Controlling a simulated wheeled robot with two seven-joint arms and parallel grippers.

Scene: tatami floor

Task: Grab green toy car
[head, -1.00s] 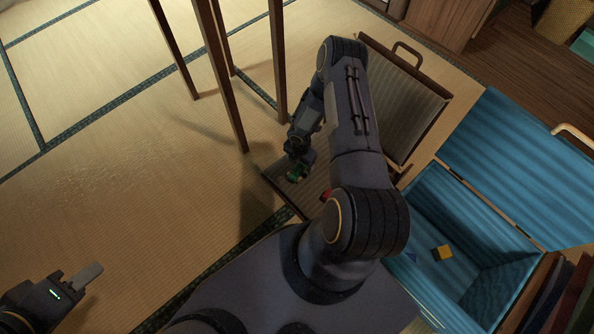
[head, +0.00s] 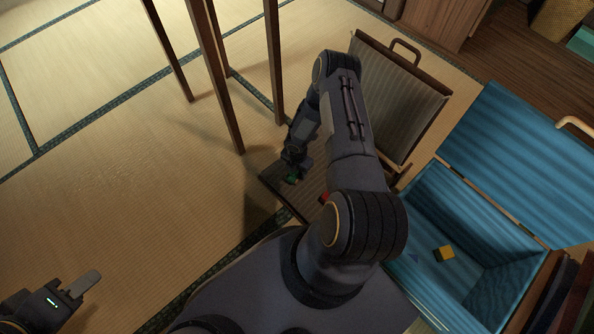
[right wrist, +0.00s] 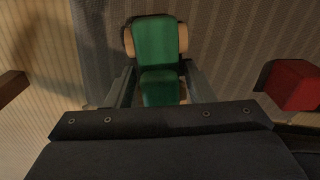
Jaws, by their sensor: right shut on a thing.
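The green toy car (right wrist: 156,45) with light wooden wheels is between the two fingers of my right gripper (right wrist: 161,88) in the right wrist view. The fingers are shut on its sides. In the head view the car (head: 292,179) is a small green patch below my right gripper (head: 294,171), over the striped lining of an open case (head: 278,185). I cannot tell whether it touches the lining. My left gripper (head: 82,287) is at the lower left above the tatami, with its finger gap hard to make out.
A red block (right wrist: 294,84) lies to the right of the car. The case lid (head: 395,100) stands open behind. A blue box (head: 480,235) at right holds a yellow block (head: 445,253) and a blue piece. Wooden table legs (head: 222,90) stand left of my right arm.

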